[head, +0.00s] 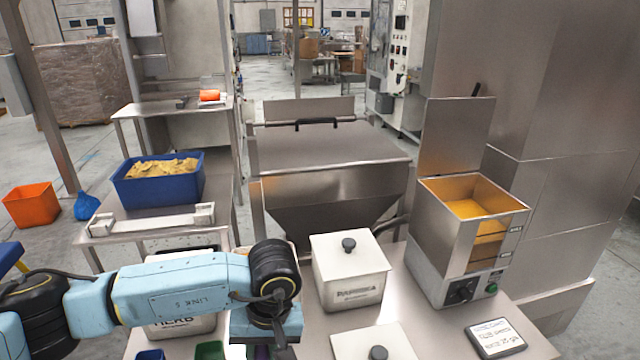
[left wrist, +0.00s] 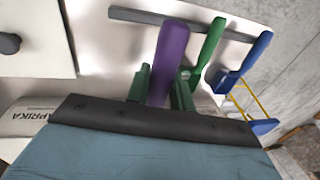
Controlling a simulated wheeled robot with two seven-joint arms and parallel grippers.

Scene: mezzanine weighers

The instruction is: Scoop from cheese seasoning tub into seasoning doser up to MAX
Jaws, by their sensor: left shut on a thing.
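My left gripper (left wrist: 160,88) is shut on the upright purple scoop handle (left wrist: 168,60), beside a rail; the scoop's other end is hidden. In the head view my arm hides most of this gripper. The steel seasoning doser (head: 436,236) stands at right with its lid raised and orange-yellow seasoning inside. Its front window (head: 488,240) shows orange-yellow against marks, the upper apparently MAX; the exact level is hard to read. A white tub labelled PAPRIKA (head: 350,272) is lidded. No label reading cheese is visible. My right gripper is out of view.
A HERB tub (head: 185,328) is partly behind my arm. Another lidded tub (head: 345,346) stands at the front. Green (left wrist: 208,50) and blue (left wrist: 240,65) scoops are beside the purple one. A placard (head: 495,338) lies before the doser. A steel hopper (head: 330,190) stands behind.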

